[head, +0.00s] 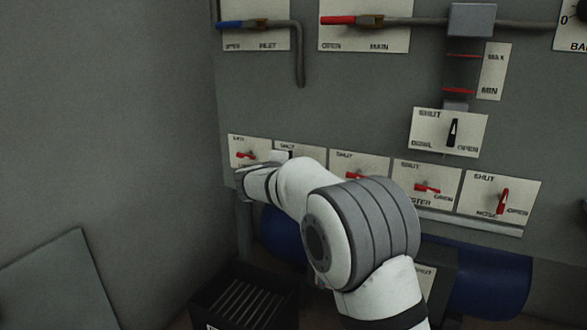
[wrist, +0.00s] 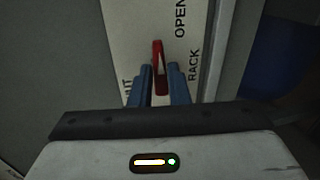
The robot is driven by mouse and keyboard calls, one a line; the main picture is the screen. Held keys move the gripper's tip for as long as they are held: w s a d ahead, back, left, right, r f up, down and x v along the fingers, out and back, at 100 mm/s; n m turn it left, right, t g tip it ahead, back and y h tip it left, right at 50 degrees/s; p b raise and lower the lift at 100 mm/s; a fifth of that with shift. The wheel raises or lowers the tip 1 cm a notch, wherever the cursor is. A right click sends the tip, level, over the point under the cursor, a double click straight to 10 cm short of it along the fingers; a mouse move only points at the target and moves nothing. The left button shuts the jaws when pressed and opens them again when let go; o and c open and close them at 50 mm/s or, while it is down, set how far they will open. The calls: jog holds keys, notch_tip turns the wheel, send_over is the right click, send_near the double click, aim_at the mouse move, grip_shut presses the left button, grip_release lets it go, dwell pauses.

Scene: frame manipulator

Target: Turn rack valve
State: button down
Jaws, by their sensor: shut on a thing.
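The rack valve's red handle (wrist: 158,52) stands between my fingers in the wrist view, on a pale plate (wrist: 135,38) marked OPEN and RACK; another word at the left is partly hidden. The handle runs roughly along the direction of the lettering. My gripper (wrist: 161,82) is shut on it, one blue-grey finger on each side. In the head view, my arm's end is at the leftmost plate (head: 236,146) of the lower row, where a small red handle (head: 245,156) shows. My wrist covers part of that plate, and the fingertips are hard to make out.
Other valve plates continue to the right, with red handles (head: 427,188) and (head: 503,201) one more red handle. A black-handled bowl valve (head: 453,132) sits above. Pipes (head: 300,60) stick out higher up. A grey wall (head: 110,120) stands close at the left. A black crate (head: 245,295) is below.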

jog(key=shift+d+f+m, duration=0.1)
jog(key=shift+f+m, duration=0.1)
jog(key=shift+m, duration=0.2)
jog(key=c, duration=1.4)
grip_release()
jog(key=shift+r, duration=0.1)
jog(key=p+v, duration=0.2)
jog(key=v, duration=0.5)
jog(key=shift+s+r, duration=0.1)
jog(key=shift+s, duration=0.3)
jog(key=shift+r, duration=0.1)
